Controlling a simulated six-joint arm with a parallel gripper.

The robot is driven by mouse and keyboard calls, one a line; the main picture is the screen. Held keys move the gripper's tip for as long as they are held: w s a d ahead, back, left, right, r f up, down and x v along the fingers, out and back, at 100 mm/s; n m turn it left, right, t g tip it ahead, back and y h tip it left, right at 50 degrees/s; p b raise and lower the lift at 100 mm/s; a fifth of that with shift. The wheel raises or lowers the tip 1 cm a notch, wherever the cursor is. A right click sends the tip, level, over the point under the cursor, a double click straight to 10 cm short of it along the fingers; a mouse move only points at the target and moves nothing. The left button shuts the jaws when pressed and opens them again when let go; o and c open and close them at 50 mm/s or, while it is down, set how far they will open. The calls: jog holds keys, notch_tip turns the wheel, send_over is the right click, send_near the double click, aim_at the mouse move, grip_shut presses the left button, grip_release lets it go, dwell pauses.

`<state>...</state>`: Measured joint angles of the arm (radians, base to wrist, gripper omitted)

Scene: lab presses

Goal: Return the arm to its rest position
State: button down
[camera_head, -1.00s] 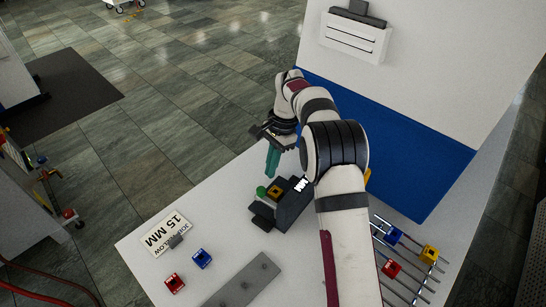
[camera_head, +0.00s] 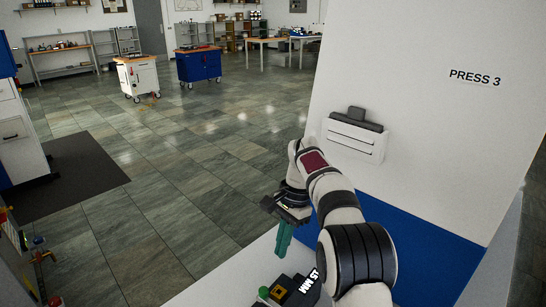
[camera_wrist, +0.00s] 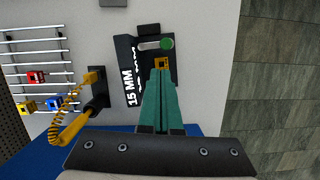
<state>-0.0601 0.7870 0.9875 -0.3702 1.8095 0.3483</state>
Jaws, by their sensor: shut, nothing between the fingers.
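My gripper (camera_head: 283,238) has teal fingers that are shut together with nothing between them. In the wrist view the closed fingers (camera_wrist: 161,85) reach toward the black fixture (camera_wrist: 128,58) marked 15 MM, which has a green knob (camera_wrist: 167,43) and a yellow block (camera_wrist: 162,63). The head view shows only the top of this fixture (camera_head: 290,290) at its lower edge. My arm rises from the bottom right and bends down to the gripper.
A white wall (camera_head: 430,130) labelled PRESS 3 with a blue lower panel (camera_head: 425,240) stands close on the right. In the wrist view a rack (camera_wrist: 20,60) holds red, blue and yellow blocks, and a coiled yellow cord (camera_wrist: 68,125) lies near the fixture. Open floor lies left.

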jog(key=s+d+r+n, duration=0.2)
jog(key=s+r, duration=0.5)
jog(key=s, duration=0.4)
jog(key=s+d+f+n, duration=0.1)
jog(key=s+f, duration=0.1)
jog(key=s, duration=1)
jog(key=s+d+f+n+t, duration=0.1)
jog(key=s+f, duration=0.2)
jog(key=s, duration=0.9)
jog(key=shift+s+f+n, duration=0.2)
jog(key=shift+f+n, duration=0.1)
